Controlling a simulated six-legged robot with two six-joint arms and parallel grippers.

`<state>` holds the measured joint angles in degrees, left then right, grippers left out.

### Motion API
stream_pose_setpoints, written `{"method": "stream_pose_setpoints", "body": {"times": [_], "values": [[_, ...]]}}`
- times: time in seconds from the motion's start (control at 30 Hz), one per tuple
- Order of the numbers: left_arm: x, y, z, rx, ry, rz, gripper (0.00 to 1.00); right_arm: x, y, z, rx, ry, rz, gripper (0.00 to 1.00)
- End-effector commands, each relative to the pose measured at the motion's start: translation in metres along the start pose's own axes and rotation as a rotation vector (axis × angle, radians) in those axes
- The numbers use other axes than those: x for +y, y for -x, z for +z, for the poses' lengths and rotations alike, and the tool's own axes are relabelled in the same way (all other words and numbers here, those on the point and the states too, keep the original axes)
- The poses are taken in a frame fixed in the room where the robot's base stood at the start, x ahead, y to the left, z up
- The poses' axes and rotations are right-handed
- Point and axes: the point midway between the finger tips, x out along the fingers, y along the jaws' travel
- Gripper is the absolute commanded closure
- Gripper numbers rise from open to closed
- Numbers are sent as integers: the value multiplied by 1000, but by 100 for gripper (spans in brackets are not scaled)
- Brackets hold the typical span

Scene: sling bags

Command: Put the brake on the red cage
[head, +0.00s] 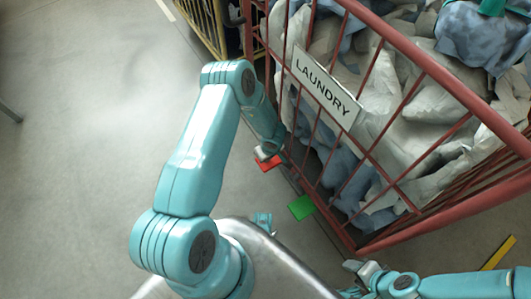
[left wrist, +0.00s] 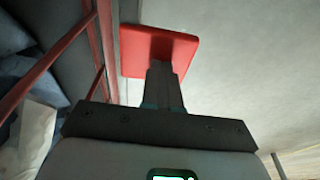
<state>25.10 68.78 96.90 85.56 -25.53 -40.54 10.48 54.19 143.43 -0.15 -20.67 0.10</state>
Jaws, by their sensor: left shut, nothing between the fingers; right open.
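The red cage (head: 375,160) is a barred cart full of grey and blue cloth, with a "LAUNDRY" sign (head: 325,86) on its side. A red pedal (head: 268,164) and a green pedal (head: 301,207) stick out low along its near side. My left gripper (head: 265,153) is shut and empty at the red pedal, partly hidden by its own wrist. In the left wrist view its closed fingers (left wrist: 163,82) overlap the red pedal (left wrist: 160,45); I cannot tell whether they touch. My right gripper (head: 358,279) is open and empty near the cage's lower front corner, away from both pedals.
A yellow cage (head: 205,22) stands behind at the top. A yellow floor strip (head: 498,252) lies at the lower right. The grey floor (head: 80,110) on the left is clear. The cage bars rise close beside my left arm.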

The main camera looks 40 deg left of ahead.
Motion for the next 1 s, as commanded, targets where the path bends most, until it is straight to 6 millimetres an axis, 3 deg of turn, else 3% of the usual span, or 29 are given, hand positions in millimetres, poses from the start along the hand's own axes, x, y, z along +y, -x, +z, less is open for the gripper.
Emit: {"method": "stream_pose_setpoints", "body": {"times": [0.4,1.0], "values": [[0,-34,-1,0,0,0,100,4,-8,-2,5,-6,1,49],[-1,-46,-3,0,-1,-1,100,7,-12,-4,9,-9,1,49]]}}
